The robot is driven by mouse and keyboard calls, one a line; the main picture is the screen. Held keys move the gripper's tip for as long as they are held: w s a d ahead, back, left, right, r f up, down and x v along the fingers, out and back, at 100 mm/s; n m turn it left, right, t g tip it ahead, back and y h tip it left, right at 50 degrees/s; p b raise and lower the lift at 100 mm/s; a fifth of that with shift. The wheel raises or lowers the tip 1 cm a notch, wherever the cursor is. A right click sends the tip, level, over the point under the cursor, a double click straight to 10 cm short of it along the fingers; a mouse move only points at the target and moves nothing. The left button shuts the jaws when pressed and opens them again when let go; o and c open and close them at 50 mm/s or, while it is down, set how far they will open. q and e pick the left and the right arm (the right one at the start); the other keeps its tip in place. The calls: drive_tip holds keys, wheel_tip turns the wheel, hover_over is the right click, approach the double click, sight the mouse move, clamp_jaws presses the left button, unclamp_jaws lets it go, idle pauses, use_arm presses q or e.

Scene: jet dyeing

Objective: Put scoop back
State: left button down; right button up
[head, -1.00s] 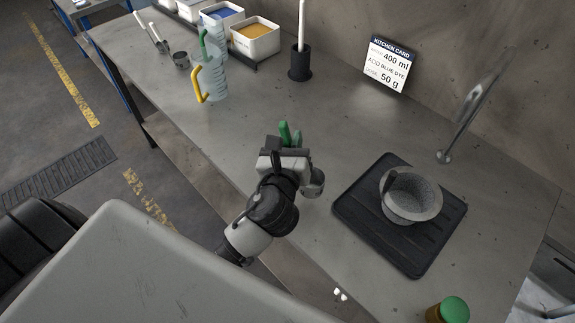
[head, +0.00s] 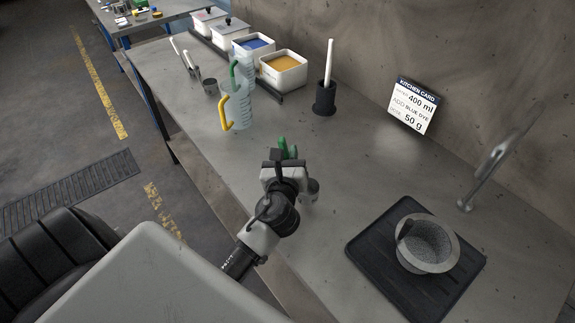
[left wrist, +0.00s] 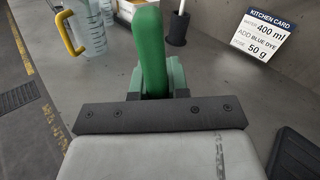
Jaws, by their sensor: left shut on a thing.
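My left gripper (head: 284,160) is shut on the green handle (head: 283,143) of a scoop and holds it over the front part of the bench. The scoop's grey metal cup (head: 311,189) shows just right of the gripper, partly hidden by it. In the left wrist view the green handle (left wrist: 150,50) stands up between the jaws. My right gripper is not in view.
Jugs with a yellow handle (head: 226,112) and a green handle (head: 233,72) stand ahead, near white tubs of blue powder (head: 254,46) and orange powder (head: 283,72). A dark holder (head: 324,97) stands behind. A bowl (head: 426,243) sits on a black mat (head: 378,275) at right.

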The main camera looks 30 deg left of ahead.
use_arm(q)
wheel_tip(320, 180, down, 4)
drive_tip(key=shift+a+f+b, duration=0.1)
drive_tip(key=shift+b, duration=0.4)
drive_tip(key=shift+f, duration=0.2)
drive_tip(key=c, duration=1.1)
unclamp_jaws()
drive_tip(key=shift+r, duration=0.1)
